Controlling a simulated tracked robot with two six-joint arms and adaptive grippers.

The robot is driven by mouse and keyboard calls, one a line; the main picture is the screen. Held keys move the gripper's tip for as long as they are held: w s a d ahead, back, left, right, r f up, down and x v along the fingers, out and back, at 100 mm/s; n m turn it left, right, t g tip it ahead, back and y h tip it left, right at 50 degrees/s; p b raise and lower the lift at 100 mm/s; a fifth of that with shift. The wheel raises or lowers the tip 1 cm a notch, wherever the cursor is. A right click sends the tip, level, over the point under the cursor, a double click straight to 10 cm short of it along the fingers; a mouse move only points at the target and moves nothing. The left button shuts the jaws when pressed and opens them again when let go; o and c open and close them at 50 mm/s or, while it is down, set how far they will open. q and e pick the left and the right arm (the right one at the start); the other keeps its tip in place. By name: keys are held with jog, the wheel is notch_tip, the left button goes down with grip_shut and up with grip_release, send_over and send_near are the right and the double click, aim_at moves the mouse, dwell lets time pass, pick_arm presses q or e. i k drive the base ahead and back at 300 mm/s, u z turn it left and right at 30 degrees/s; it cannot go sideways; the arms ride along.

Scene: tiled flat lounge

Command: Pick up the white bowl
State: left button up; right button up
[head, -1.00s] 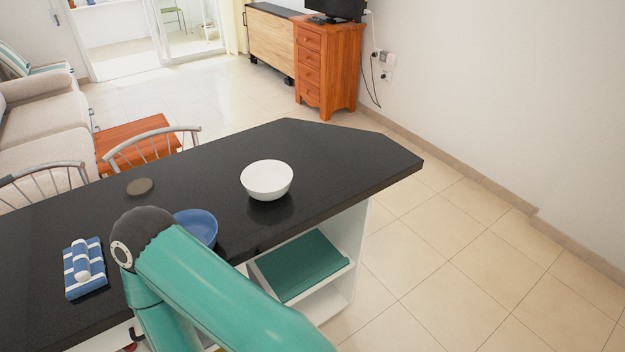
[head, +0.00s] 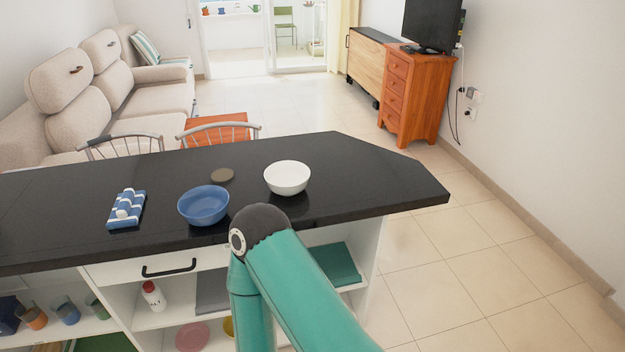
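The white bowl (head: 287,178) stands upright on the black countertop (head: 370,175), right of its middle. It looks empty. A teal arm of mine with a dark grey joint comes up from the bottom of the head view, in front of the counter and below the bowl. Its gripper is not visible. My other arm and its gripper are not in view either.
A blue bowl (head: 203,205) is left of the white bowl, with a dark round disc (head: 222,175) behind it. A folded blue-and-white striped cloth (head: 126,209) lies further left. Open shelves (head: 150,317) are below the counter. Chairs stand behind it. Tiled floor is clear at right.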

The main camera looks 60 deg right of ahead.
aim_at(284, 178)
jog(key=z, duration=0.5)
jog(key=i, duration=0.25)
jog(key=z, duration=0.45)
